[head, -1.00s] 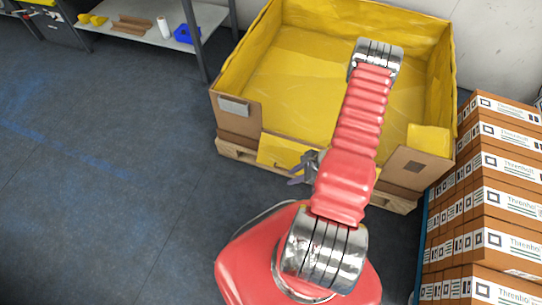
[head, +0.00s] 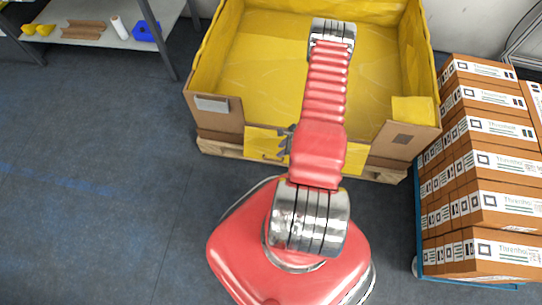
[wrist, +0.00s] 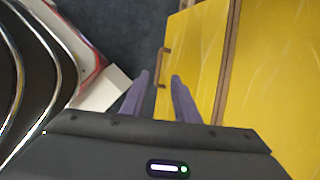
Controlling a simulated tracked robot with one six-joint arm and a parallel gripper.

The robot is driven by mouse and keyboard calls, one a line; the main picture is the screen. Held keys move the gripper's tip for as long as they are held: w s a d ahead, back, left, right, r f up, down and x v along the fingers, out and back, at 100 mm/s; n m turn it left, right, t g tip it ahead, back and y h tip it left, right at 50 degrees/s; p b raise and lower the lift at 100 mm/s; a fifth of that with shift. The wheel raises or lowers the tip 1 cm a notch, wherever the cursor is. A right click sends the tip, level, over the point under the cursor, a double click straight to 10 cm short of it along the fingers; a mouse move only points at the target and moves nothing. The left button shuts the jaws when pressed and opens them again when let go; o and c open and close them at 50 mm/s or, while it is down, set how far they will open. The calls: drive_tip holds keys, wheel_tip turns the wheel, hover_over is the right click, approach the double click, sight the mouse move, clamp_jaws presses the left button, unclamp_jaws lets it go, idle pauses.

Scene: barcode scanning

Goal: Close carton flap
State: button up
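A large brown carton with yellow inside walls (head: 217,119) stands open at the top of the head view. Its low front flap (head: 262,142), yellow on the face I see, lies between two brown front corner pieces, partly hidden by my arm. My gripper (wrist: 159,76) has two purple fingers, apart, at the flap's outer edge. The right finger overlaps the flap in view; contact cannot be told. In the head view my gripper (head: 284,143) is small and partly hidden.
The carton sits on a wooden pallet (head: 222,149). Stacked brown boxes (head: 500,165) on a blue cart stand close on the right. A shelf (head: 95,32) with small items is at the upper left. The floor (head: 90,190) on the left is clear.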

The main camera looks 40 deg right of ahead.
hover_over(271, 157)
drive_tip(key=s+a, duration=0.2)
drive_tip(key=shift+w+f, duration=0.1)
drive_tip(key=shift+f, duration=6.25)
drive_tip(key=shift+c, duration=0.3)
clamp_jaws()
